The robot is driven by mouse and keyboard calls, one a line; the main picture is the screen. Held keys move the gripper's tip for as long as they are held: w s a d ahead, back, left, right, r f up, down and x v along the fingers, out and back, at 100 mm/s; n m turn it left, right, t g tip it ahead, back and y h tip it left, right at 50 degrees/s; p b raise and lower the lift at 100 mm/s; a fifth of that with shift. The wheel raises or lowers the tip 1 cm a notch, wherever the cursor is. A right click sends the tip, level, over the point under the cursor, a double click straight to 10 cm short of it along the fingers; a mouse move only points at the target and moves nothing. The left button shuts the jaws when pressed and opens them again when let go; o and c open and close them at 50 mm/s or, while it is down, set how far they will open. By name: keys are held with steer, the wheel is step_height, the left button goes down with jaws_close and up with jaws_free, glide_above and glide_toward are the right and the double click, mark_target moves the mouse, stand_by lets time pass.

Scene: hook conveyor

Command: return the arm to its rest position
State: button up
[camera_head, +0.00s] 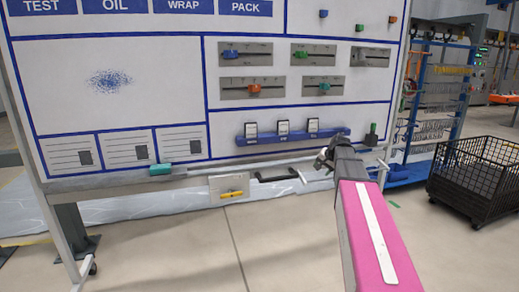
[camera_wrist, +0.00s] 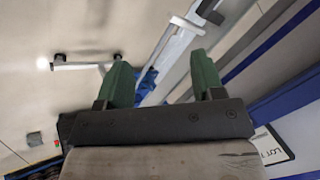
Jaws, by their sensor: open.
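My arm, with its pink link, reaches from the bottom right of the head view toward the lower edge of the whiteboard (camera_head: 130,50). My gripper (camera_head: 323,160) is at its far end, in front of the board's bottom rail, right of a black handle (camera_head: 277,177). Its fingertips are hard to make out there. In the wrist view my gripper (camera_wrist: 162,78) shows two green fingers spread wide apart with nothing between them. Whether the gripper touches the rail cannot be told.
A blue holder (camera_head: 262,138) with several cards is just above the gripper. A teal block (camera_head: 160,169) sits on the rail at left. A black wire crate (camera_head: 475,185) and a blue rack (camera_head: 438,90) stand at right. The floor in front of the board is clear.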

steer(key=s+a+f+n+g+h, duration=0.1)
steer(key=s+a+f+n+g, duration=0.2)
steer(key=s+f, duration=0.9)
steer(key=s+a+f+n+g+h, duration=0.2)
steer(key=s+a+f, duration=0.5)
steer(key=s+f, duration=0.5)
steer(key=s+n, duration=0.1)
steer(key=s, duration=0.4)
steer(key=shift+s+a+f+g, duration=0.25)
steer(key=shift+a+g, duration=0.05)
steer(key=shift+g, duration=0.1)
